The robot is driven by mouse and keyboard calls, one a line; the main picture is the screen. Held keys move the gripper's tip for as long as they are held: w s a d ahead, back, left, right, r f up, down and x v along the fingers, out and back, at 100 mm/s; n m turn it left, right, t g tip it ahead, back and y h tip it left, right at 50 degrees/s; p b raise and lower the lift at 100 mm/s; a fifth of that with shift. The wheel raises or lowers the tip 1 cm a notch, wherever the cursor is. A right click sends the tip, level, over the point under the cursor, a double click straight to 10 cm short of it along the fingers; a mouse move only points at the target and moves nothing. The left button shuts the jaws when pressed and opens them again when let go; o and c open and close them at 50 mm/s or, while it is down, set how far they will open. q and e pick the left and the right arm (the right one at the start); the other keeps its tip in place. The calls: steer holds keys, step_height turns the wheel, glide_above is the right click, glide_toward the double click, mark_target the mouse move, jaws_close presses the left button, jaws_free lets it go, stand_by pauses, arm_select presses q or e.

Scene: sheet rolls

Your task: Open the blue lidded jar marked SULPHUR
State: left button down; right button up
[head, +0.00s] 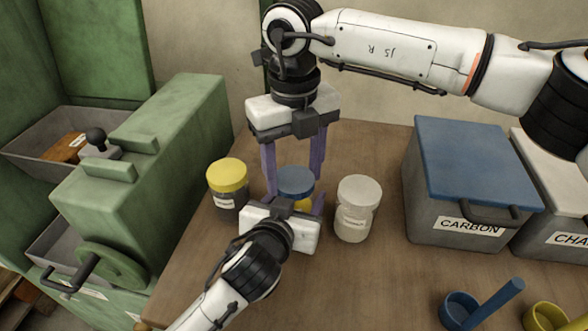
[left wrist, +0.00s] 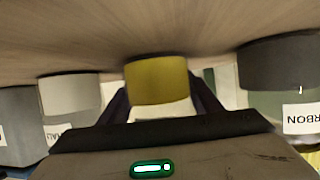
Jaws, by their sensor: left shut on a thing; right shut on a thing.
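The blue-lidded jar (head: 303,204) stands on the table, its yellow contents partly showing; its label is hidden from the head view. My right gripper (head: 294,183) reaches down from above, shut with its fingers on either side of the blue lid (head: 296,181). My left gripper (head: 295,205) comes from the front and is shut on the jar body. In the left wrist view the yellow-filled jar (left wrist: 157,80) sits between my left fingers (left wrist: 160,100), its pale label partly covered. The lid looks seated on the jar; I cannot tell whether it is loose.
A yellow-lidded jar (head: 228,188) with dark contents stands close left, and a white-lidded jar (head: 357,209) close right. A blue-lidded CARBON bin (head: 465,165) and a white-lidded bin (head: 550,170) are farther right. A green machine with a crank (head: 140,160) borders the left. Blue and yellow scoops (head: 485,305) lie front right.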

steer(key=o, duration=1.2)
steer(key=shift+c, duration=0.2)
steer(key=shift+r, duration=2.4)
steer(key=shift+c, duration=0.4)
step_height(320, 180, up, 3)
steer(key=shift+r+n, duration=0.1)
steer(key=shift+n, duration=0.6)
steer(key=shift+f, duration=4)
